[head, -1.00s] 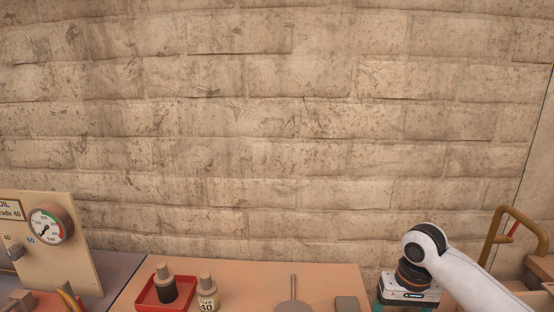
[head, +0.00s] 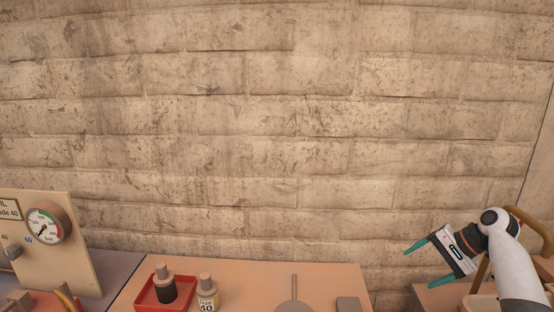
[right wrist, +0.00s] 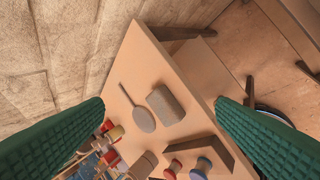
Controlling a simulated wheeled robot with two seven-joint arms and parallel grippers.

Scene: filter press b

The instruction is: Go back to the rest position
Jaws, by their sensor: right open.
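My right gripper (head: 422,262) is at the lower right in the head view, raised beyond the right end of the table (head: 240,275). Its two green fingers are spread apart with nothing between them. In the right wrist view the green fingers (right wrist: 160,125) stand at the left and right edges, wide apart, with the tabletop seen beyond them. My left gripper is not in the head view.
A red tray (head: 150,297) with a dark-banded bottle (head: 165,287), a bottle marked 40 (head: 207,295), a flat round tool (head: 293,306) and a grey block (head: 347,304) are on the table. A gauge panel (head: 65,265) stands left. A brick wall is behind.

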